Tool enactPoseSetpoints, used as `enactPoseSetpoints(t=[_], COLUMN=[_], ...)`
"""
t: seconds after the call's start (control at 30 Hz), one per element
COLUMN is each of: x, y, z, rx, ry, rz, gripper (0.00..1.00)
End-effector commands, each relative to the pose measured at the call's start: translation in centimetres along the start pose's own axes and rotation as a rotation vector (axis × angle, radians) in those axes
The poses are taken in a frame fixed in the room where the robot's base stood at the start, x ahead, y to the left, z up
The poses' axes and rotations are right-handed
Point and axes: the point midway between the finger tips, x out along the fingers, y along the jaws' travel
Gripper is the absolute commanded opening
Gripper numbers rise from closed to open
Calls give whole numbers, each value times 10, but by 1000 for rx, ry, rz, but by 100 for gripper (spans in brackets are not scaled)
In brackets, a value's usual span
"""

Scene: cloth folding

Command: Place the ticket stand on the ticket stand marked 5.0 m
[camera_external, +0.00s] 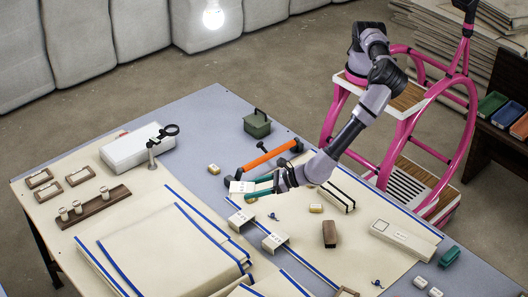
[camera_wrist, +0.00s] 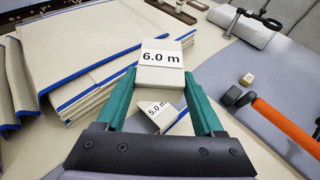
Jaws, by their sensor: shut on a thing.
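A white ticket stand marked 6.0 m (camera_wrist: 161,72) is between the teal fingertips of my gripper (camera_wrist: 160,84). It also shows in the external view (camera_external: 241,187). My gripper (camera_external: 247,188) is shut on it, holding it above the table. A ticket stand marked 5.0 m (camera_wrist: 158,116) shows lower down between the fingers in the wrist view, below the held stand and partly hidden by the gripper. The external view shows two white stands, one near the blue-edged cloth (camera_external: 241,220) and one further right (camera_external: 275,241); their marks are too small to read.
Folded cloths with blue edges (camera_external: 165,245) cover the left front of the table. An orange-handled tool (camera_external: 265,158) lies behind my gripper, with a green box (camera_external: 257,124) further back. A white case (camera_external: 135,148) stands at the back left. Small blocks are scattered around.

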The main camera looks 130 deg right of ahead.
Motion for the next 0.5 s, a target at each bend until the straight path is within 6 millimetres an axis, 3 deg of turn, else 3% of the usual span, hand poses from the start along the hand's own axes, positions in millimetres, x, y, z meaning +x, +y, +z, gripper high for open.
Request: enactPoseSetpoints(t=[0.07,0.3,0.5], x=[7,23,30], y=[-4,-5,-5], z=[-2,-42,-57], rx=[4,3,6], ry=[1,0,1], rz=[-13,-16,-16], gripper=[16,16,16])
